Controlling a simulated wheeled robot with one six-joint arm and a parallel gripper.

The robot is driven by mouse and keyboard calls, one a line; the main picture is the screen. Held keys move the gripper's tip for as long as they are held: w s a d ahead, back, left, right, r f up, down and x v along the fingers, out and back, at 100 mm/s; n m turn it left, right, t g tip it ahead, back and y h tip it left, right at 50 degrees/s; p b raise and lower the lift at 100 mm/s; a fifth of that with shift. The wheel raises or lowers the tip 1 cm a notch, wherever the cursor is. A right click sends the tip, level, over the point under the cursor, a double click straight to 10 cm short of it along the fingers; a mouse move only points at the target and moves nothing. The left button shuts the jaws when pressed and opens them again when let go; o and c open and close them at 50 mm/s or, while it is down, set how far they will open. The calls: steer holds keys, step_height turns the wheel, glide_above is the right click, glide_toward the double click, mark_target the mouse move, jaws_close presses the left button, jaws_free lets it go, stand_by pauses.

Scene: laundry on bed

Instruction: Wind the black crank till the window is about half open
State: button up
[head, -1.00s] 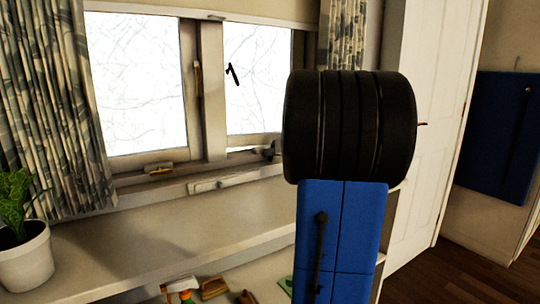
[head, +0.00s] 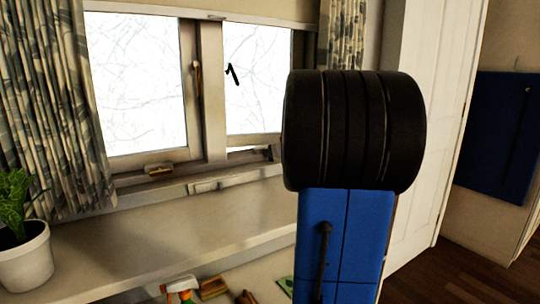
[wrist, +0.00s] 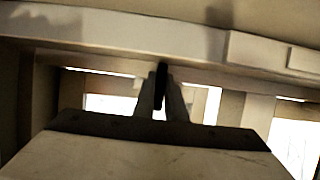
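In the wrist view, the two grey fingers of my gripper (wrist: 161,100) close on a slim black piece, which I take for the knob of the black crank (wrist: 161,78). The crank's base is hidden there. In the head view my black arm joint hides most of the gripper, and only a dark tip shows at its left edge above the sill. The right window sash (head: 252,141) has a thin bright gap along its bottom, so it looks slightly open. A small bent black thing (head: 232,73) shows against its pane; I cannot tell what it is.
A wide sill (head: 170,238) runs below the window. A potted plant (head: 25,258) stands on its left, beside a patterned curtain (head: 50,110). An orange-topped spray bottle (head: 180,286) and brushes are below. A white door (head: 430,130) is on the right.

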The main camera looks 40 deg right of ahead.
steer(key=o, duration=0.4)
steer(key=shift+a+r, duration=0.1)
steer(key=shift+r, duration=0.1)
steer(key=shift+f, duration=0.1)
steer(key=shift+s, duration=0.1)
steer(key=v, duration=1.7)
steer(key=shift+a, duration=0.15)
